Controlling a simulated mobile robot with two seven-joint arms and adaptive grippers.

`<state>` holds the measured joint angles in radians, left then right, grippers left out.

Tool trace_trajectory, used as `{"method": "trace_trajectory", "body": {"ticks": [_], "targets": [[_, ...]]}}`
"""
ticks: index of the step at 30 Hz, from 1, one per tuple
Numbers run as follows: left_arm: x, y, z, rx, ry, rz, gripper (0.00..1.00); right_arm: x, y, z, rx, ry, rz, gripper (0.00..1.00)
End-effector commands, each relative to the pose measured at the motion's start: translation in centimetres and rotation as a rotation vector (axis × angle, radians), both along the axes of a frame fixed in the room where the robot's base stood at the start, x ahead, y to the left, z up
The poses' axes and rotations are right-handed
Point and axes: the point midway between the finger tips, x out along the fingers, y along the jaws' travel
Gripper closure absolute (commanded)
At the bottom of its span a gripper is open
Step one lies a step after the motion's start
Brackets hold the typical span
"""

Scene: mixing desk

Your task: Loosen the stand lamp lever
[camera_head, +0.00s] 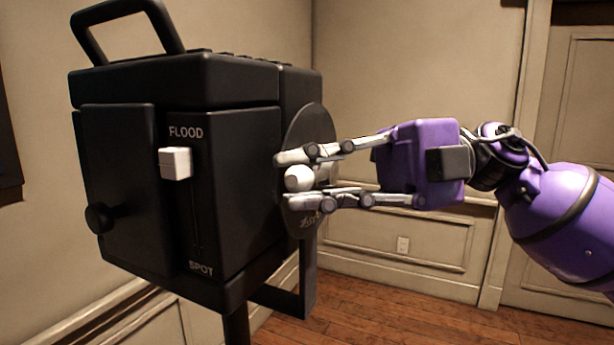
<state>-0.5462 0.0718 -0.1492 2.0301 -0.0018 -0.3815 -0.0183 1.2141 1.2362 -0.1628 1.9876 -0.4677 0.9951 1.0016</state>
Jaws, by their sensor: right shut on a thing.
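The black stand lamp (228,150) fills the left and middle of the head view, on a black pole. On its right side is a round black disc (318,125) with a small, unclear marking low on it. A white rounded lever knob (299,178) stands in front of the disc. My right gripper (285,179) reaches in from the right, its fingers above and below the white knob, shut on it. The fingers and the purple hand hide the rest of the lever. My left gripper is not in view.
A white slider (175,163) sits between the FLOOD and SPOT labels on the lamp's front. A round black knob (99,218) sticks out at lower left, and a handle (125,22) is on top. Panelled walls and wooden floor (400,318) lie behind.

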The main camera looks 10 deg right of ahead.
Motion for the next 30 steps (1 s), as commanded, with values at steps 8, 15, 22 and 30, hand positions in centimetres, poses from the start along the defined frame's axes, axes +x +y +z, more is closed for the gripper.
{"method": "trace_trajectory", "body": {"ticks": [8, 15, 22, 30], "targets": [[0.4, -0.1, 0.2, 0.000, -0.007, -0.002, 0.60, 0.0, 0.0, -0.3, -0.003, 0.006, 0.003, 1.00], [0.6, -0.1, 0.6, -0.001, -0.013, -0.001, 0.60, -0.1, 0.0, -0.1, 0.013, 0.031, 0.004, 1.00], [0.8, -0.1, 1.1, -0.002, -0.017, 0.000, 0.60, 0.0, 0.0, 0.2, 0.036, 0.063, 0.003, 1.00], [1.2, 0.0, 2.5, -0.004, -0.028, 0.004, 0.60, 0.1, -0.2, 1.3, 0.113, 0.176, 0.004, 1.00]]}}
